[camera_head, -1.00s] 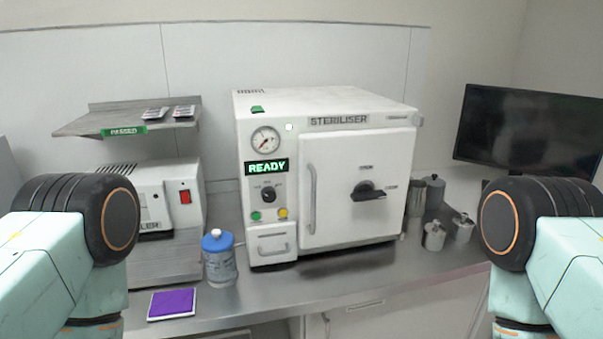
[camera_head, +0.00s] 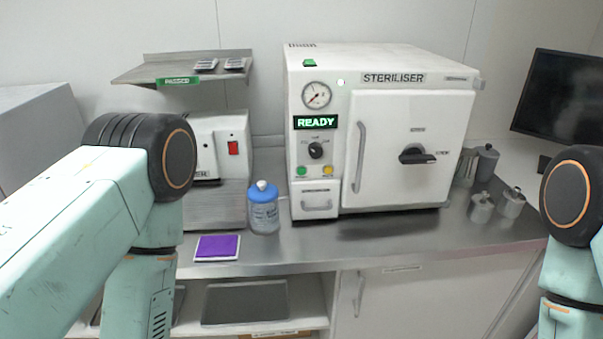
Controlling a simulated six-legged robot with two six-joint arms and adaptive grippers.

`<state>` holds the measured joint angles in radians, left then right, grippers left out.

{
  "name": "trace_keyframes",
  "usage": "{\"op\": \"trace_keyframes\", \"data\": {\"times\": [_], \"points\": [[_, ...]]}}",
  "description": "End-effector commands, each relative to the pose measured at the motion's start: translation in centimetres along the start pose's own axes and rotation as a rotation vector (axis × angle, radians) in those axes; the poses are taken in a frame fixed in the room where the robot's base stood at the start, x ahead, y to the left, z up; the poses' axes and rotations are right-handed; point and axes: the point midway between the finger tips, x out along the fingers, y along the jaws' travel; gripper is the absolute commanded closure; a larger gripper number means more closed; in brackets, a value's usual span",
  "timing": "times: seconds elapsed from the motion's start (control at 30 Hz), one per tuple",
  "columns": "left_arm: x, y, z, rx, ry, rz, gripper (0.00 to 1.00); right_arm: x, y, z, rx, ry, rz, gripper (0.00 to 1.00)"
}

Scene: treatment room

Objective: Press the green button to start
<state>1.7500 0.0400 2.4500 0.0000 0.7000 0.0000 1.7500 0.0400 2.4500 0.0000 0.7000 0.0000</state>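The white steriliser (camera_head: 400,82) stands on the steel counter with its door shut and its green display (camera_head: 316,122) reading READY. The small round green button (camera_head: 301,171) is low on its left panel, beside a yellow button (camera_head: 327,170) and below a black knob (camera_head: 316,151). My left and right arms show at the two sides, well apart from the panel. Neither gripper's fingers are in the picture.
A blue-capped bottle (camera_head: 264,209) stands on the counter just left of and in front of the panel. A purple pad (camera_head: 217,247) lies near the front edge. Metal canisters (camera_head: 481,207) stand at the right, with a dark monitor (camera_head: 562,98) behind. A shelf (camera_head: 150,71) hangs at the upper left.

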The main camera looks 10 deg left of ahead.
Motion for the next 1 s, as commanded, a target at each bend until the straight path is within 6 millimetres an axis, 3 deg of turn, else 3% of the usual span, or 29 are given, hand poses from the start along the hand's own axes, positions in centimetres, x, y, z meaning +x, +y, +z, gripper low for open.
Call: {"op": "trace_keyframes", "data": {"times": [0.57,1.0], "points": [[0.00,0.00,0.00,0.000,0.000,0.000,1.00,0.00,0.00,0.00,0.000,0.000,0.000,1.00],[0.00,0.00,0.00,0.000,0.000,0.000,1.00,0.00,0.00,0.00,0.000,0.000,0.000,1.00]]}}
